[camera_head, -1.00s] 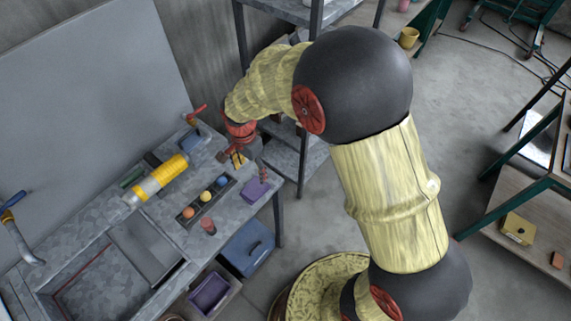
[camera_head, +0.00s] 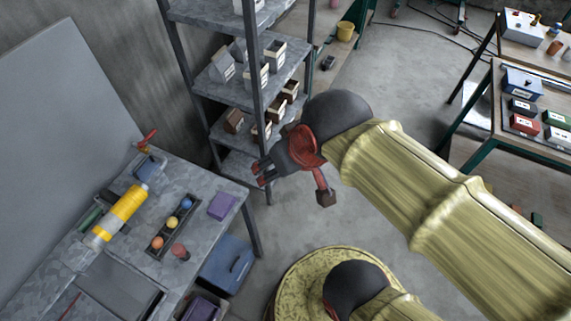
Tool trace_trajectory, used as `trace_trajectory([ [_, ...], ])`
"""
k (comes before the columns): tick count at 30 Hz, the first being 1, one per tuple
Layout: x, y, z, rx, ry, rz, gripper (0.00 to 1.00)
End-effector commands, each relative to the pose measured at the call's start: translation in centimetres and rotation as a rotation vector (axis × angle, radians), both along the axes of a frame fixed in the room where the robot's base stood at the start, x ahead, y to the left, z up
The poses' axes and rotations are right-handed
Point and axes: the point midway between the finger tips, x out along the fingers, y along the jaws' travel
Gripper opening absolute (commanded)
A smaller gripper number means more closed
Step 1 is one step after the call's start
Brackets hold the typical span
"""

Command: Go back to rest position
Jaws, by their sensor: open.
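My gripper (camera_head: 262,172) is at the end of my arm, in the middle of the view. Its dark body and red fingers point left, toward the metal shelf. The fingers look apart, and I see nothing between them. It is in the air, right of the workbench (camera_head: 203,185) and clear of it. My arm, in a pale yellow cover, reaches in from the lower right.
The workbench holds a yellow-and-white cylinder (camera_head: 122,213), a tray (camera_head: 163,249) with several coloured balls, and a purple block (camera_head: 222,207). A metal shelf (camera_head: 212,92) with small boxes stands behind. A blue bin (camera_head: 228,265) is below the bench. Open floor (camera_head: 400,70) lies behind my arm.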

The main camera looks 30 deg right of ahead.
Motion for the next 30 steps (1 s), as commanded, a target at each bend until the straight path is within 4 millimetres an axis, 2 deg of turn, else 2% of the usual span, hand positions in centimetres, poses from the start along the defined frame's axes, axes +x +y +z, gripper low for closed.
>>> trace_trajectory([
  [4,-0.8,-0.3,0.2,-0.02,-0.016,0.026,0.66],
  [14,-0.8,-0.3,-0.2,-0.02,-0.016,0.028,0.66],
  [17,-0.8,-0.3,-1.3,-0.019,-0.016,0.027,0.66],
  [24,-0.8,-0.3,-5.6,-0.019,-0.015,0.027,0.66],
  [27,-0.8,-0.3,-6.4,-0.019,-0.015,0.027,0.66],
  [30,-0.8,-0.3,-6.2,-0.019,-0.016,0.027,0.66],
])
